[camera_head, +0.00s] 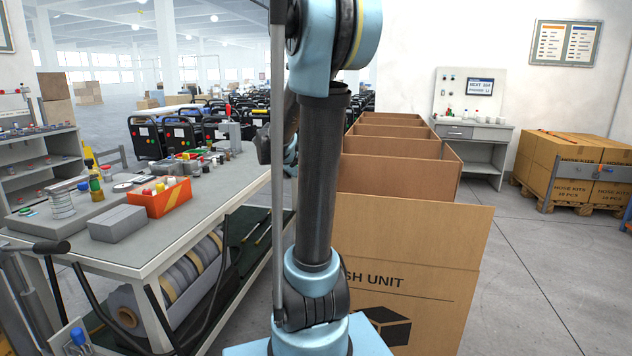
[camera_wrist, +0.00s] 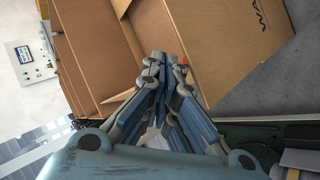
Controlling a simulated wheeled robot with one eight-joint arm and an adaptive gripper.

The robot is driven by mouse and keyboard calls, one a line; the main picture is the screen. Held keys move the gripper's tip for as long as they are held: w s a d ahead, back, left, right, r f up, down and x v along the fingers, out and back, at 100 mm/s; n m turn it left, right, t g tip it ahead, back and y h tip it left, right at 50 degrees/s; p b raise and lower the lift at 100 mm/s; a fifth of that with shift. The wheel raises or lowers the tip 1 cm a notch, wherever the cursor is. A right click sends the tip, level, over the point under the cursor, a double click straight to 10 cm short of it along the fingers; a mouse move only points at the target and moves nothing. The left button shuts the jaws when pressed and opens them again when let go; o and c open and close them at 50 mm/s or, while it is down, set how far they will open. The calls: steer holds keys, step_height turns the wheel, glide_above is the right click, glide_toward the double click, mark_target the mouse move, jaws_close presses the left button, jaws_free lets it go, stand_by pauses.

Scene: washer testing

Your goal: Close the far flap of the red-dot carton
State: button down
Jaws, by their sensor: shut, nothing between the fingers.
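A row of brown open-topped cartons runs away from me in the head view, with the nearest carton (camera_head: 405,310) showing "SH UNIT" print and a box symbol. Several flaps or upper panels stand upright along the row, such as a wide one (camera_head: 400,178) behind the nearest panel. No red dot shows in the head view. In the wrist view, a small red spot (camera_wrist: 183,60) shows by my fingertips, against a printed carton panel (camera_wrist: 235,50). My gripper (camera_wrist: 167,66) is shut and empty, close to the cardboard; contact is unclear. My arm hides part of the row.
A workbench (camera_head: 185,235) with an orange parts bin (camera_head: 160,199) and grey blocks stands left of the cartons. A desk with a wall panel (camera_head: 468,95) stands behind. Stacked boxes (camera_head: 575,165) sit on a pallet at right. Floor (camera_head: 545,270) right of the cartons is clear.

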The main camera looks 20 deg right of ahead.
steer(key=w+a+f+m+h, duration=0.1)
steer(key=w+a+h, duration=0.25)
steer(key=w, duration=0.45)
steer(key=w+a+f+h, duration=0.2)
steer(key=w+a+h, duration=0.15)
steer(key=w, duration=0.35)
steer(key=s+x, duration=0.2)
steer(key=x, duration=1)
steer(key=shift+s+d+f, duration=0.15)
steer(key=shift+d, duration=0.45)
steer(key=shift+a, duration=0.1)
